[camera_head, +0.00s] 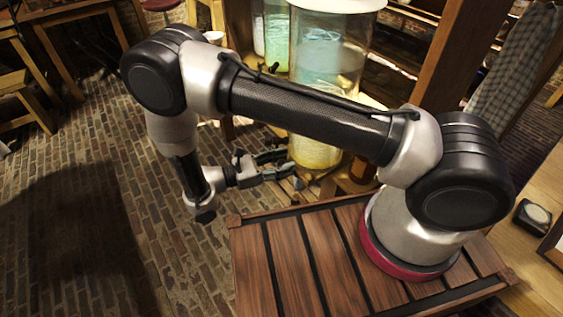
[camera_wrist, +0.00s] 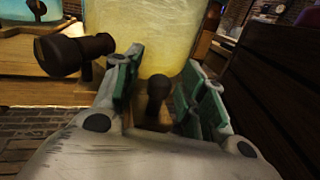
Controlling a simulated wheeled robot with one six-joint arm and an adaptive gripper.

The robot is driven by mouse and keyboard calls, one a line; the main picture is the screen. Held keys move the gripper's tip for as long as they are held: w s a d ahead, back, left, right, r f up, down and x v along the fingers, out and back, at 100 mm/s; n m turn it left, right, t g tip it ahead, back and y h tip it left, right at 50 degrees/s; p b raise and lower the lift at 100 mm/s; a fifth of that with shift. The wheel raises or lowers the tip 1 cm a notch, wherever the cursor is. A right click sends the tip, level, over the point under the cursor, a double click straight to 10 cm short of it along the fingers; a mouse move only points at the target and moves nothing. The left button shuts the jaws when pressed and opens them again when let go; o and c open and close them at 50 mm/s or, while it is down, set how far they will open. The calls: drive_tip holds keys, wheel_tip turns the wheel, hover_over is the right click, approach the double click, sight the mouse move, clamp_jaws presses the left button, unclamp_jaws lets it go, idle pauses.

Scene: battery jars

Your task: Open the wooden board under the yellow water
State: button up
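The yellow water (camera_wrist: 165,35) fills a large glass jar in the wrist view. In the head view it shows as a yellow layer at the jar's bottom (camera_head: 316,151). A small dark knob (camera_wrist: 157,88) stands in front of the jar, on what looks like the pale wooden board (camera_wrist: 146,117), mostly hidden by my gripper. My gripper (camera_wrist: 163,60) is open, its green-padded fingers on either side of the knob, with gaps showing. Contact with the knob cannot be made out. In the head view my gripper (camera_head: 290,163) is at the jar's lower left.
A dark, round-ended fitting (camera_wrist: 75,52) sits left of my fingers, close to the left one. More jars (camera_head: 277,38) stand behind. A dark slatted wooden surface (camera_wrist: 275,85) borders the right. Brick floor (camera_head: 150,240) is open at the left.

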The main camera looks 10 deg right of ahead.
drive_tip(key=s+a, duration=0.1)
drive_tip(key=a, duration=1.1)
drive_tip(key=shift+s, duration=0.25)
